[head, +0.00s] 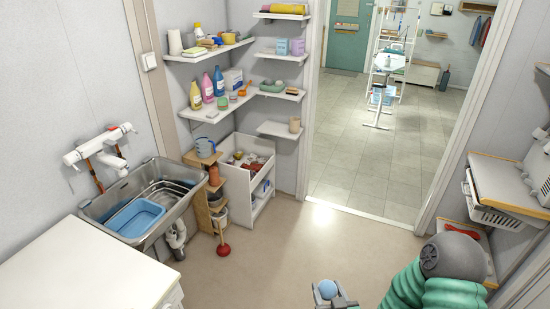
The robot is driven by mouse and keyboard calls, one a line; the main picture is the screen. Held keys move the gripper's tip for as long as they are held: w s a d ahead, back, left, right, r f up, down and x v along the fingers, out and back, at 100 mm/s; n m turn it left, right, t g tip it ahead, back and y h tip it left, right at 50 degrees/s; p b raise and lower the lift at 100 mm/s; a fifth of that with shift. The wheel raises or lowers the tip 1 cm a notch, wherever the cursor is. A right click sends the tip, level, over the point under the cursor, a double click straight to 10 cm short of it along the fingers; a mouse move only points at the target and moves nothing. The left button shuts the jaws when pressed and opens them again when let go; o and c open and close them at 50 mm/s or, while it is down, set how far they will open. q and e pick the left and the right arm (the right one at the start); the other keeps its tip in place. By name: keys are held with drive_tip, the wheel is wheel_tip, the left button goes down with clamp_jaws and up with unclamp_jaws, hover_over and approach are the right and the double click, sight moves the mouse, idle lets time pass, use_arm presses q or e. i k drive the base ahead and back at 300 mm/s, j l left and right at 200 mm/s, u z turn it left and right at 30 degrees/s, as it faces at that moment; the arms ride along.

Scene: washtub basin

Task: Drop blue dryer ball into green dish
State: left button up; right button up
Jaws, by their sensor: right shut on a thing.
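A blue dryer ball (327,288) is at the bottom edge of the head view, between the fingers of my right gripper (328,294). The gripper is shut on it and holds it up in front of me, with the floor behind it. A low green thing (272,87), which looks like the green dish, sits on the right-hand middle wall shelf. It is small, and I cannot see into it. The gripper and ball are well apart from this shelf. My left gripper is not in view.
A steel sink (184,188) with a blue tub (135,217) stands at left, beside a white counter (85,270). Bottles and other items crowd the left shelves. A white cabinet (262,192) and a red plunger (223,249) stand below. The middle floor (290,245) is clear.

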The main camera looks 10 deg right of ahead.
sight(270, 92)
drive_tip(key=i+z, duration=0.25)
drive_tip(key=i, duration=2.15)
